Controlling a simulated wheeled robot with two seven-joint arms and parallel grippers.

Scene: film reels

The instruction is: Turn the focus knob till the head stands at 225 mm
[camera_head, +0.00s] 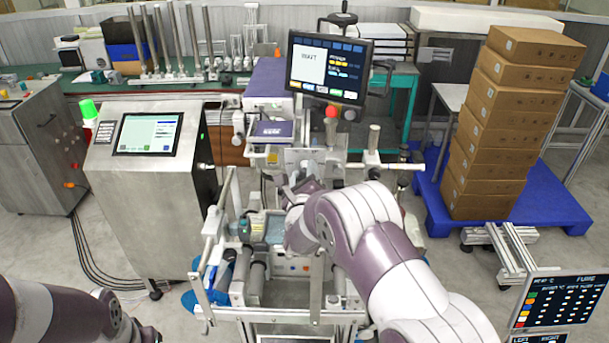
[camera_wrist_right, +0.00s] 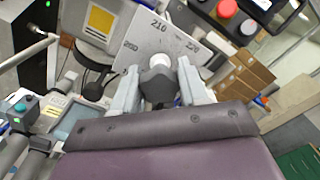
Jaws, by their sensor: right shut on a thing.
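My right gripper (camera_wrist_right: 158,76) is shut on the dark grey focus knob (camera_wrist_right: 158,88), with one pale finger on each side of it. A round white part shows just beyond the knob. Behind it is a light scale plate (camera_wrist_right: 150,43) with the marks 200, 210 and 220; I cannot make out a pointer or the exact reading. In the head view my right gripper (camera_head: 294,187) reaches the middle of the machine, and my arm hides the knob there. My left arm shows only at the lower left, its gripper out of view.
A monitor (camera_head: 329,68) reading WAIT stands above the machine, with a red button (camera_head: 331,112) below it. A steel cabinet with a screen (camera_head: 147,133) stands left. Stacked cartons (camera_head: 510,120) on a blue pallet (camera_head: 550,196) stand right.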

